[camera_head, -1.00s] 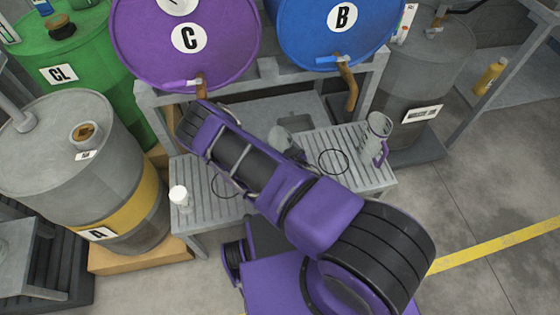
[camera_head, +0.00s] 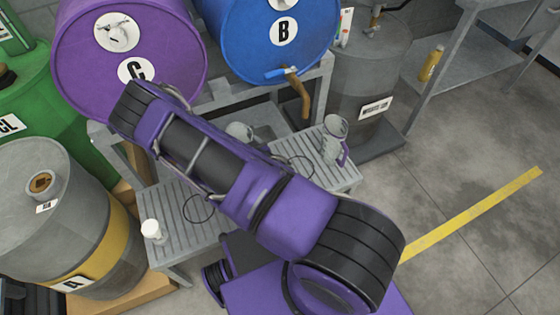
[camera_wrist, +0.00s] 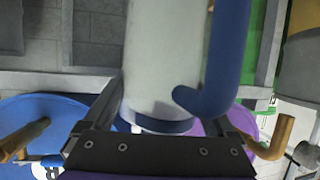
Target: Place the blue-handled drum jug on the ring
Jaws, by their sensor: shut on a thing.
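The blue-handled jug (camera_wrist: 165,50) fills the middle of the wrist view. It has a pale grey body, a blue handle (camera_wrist: 228,50) on the right and a blue band at its lower edge in the picture. My gripper (camera_wrist: 168,98) is shut on it, one finger on each side of the body. In the head view my arm hides the gripper and most of what is around it. Two thin dark rings lie on the slatted bench: a left ring (camera_head: 199,208) and a right ring (camera_head: 293,165), partly hidden by my arm. Which ring is meant cannot be told.
A purple-handled jug (camera_head: 335,138) stands beside the right ring. A small white-capped bottle (camera_head: 152,231) stands at the bench's left front. Purple drum C (camera_head: 130,45) and blue drum B (camera_head: 265,35) lie above the bench (camera_head: 180,235), with taps projecting over it.

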